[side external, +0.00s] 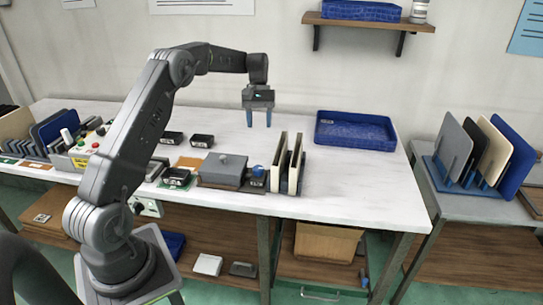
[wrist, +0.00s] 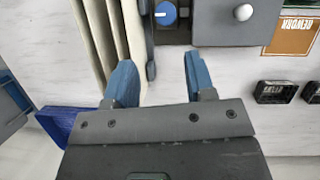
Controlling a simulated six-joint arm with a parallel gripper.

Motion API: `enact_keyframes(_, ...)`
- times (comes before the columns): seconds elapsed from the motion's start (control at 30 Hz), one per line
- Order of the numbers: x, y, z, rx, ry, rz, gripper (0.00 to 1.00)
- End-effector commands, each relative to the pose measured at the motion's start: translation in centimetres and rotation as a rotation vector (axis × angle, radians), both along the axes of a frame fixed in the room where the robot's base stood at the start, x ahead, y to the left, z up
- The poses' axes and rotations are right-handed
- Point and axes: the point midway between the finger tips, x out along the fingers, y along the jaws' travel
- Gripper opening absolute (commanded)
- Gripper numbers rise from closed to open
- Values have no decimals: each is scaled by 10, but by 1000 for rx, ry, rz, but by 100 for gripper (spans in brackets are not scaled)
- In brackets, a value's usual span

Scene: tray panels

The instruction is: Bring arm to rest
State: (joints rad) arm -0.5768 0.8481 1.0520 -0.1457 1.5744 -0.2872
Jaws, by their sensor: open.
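My gripper (side external: 259,119) hangs from the arm above the white table (side external: 345,180), near the back of its middle part. Its two blue fingers point down and stand apart, with nothing between them. In the wrist view the fingers of my gripper (wrist: 160,85) are also spread and empty. The upright panels (side external: 289,163) stand on the table below and in front of the gripper, and they show at the upper left of the wrist view (wrist: 105,40). My arm is raised and bent, with the gripper clear of the table.
A grey fixture with a blue knob (side external: 256,171) stands left of the panels. Small black boxes (side external: 202,140) lie further left. A blue tray (side external: 355,132) sits at the back right. A rack of panels (side external: 482,152) stands on the right side table. The right front tabletop is clear.

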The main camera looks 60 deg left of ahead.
Motion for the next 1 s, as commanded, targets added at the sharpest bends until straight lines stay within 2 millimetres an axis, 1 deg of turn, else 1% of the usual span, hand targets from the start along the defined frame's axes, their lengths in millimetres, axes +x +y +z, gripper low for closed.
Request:
enact_keyframes(0.03, 0, -12, 16, 18, -26, -28, 50)
enact_keyframes(0.07, -2, -20, 25, 29, -40, -46, 50)
enact_keyframes(0.13, -7, -43, 48, 61, -82, -94, 50)
enact_keyframes(0.2, -17, -67, 70, 92, -129, -149, 50)
enact_keyframes(0.27, -27, -87, 87, 121, -169, -196, 50)
enact_keyframes(0.3, -35, -101, 97, 139, -198, -229, 50)
enact_keyframes(0.4, -58, -133, 119, 180, -268, -307, 50)
enact_keyframes(0.47, -75, -152, 130, 206, -311, -354, 50)
enact_keyframes(0.5, -86, -163, 136, 222, -339, -384, 50)
enact_keyframes(0.57, -105, -180, 143, 245, -382, -432, 50)
enact_keyframes(0.6, -117, -191, 146, 261, -413, -463, 50)
enact_keyframes(0.73, -161, -221, 150, 309, -511, -566, 50)
enact_keyframes(0.8, -185, -234, 148, 331, -565, -621, 50)
enact_keyframes(0.9, -217, -250, 141, 363, -639, -692, 50)
enact_keyframes(1.0, -242, -260, 130, 387, -701, -752, 50)
